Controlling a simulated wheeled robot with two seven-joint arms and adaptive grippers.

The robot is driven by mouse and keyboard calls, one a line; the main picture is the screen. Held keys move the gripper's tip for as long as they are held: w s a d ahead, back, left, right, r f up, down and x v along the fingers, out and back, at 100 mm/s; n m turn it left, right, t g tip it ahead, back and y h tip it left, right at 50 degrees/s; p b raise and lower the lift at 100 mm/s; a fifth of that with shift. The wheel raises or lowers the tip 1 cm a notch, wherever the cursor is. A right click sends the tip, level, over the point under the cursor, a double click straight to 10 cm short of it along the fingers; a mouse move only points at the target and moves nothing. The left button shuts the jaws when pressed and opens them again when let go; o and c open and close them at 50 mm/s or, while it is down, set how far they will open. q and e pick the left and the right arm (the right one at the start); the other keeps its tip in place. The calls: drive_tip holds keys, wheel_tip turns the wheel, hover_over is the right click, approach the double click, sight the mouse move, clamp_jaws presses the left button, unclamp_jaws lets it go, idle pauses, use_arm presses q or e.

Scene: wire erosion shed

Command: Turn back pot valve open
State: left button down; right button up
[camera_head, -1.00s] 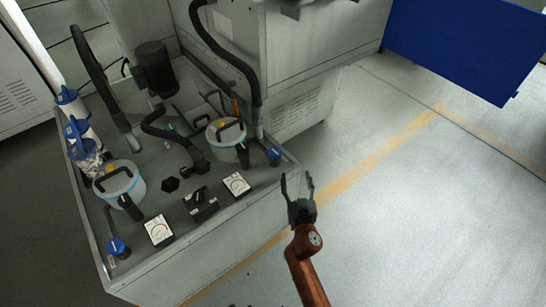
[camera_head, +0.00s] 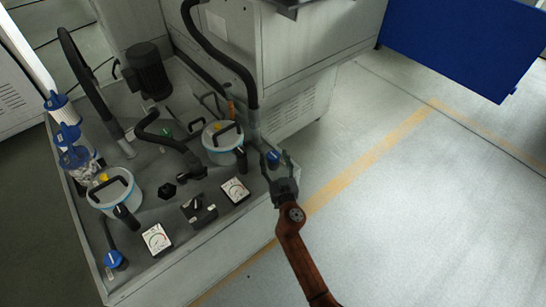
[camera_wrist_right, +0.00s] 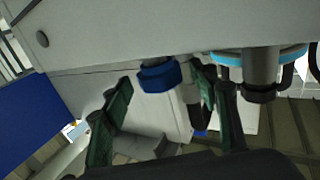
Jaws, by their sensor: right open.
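The back pot valve is a blue knob (camera_head: 273,158) at the tank's right front corner, beside the white back pot (camera_head: 222,152) with its black handle. My right gripper (camera_head: 276,167) is open, its two fingers reaching towards the knob from the near side. In the right wrist view the blue knob (camera_wrist_right: 160,77) lies between the open green-padded fingers (camera_wrist_right: 168,100), near their tips. I cannot tell whether either finger touches it. My left gripper is out of view.
A front pot (camera_head: 112,197) and a second blue valve knob (camera_head: 114,259) are on the left. Two gauges (camera_head: 235,190) (camera_head: 157,239) and a black box (camera_head: 199,211) stand along the tank's front. A black hose (camera_head: 233,65) rises behind the back pot. The floor at right is clear.

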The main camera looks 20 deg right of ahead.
drive_tip(key=shift+c, duration=0.3)
drive_tip(key=c, duration=1.1)
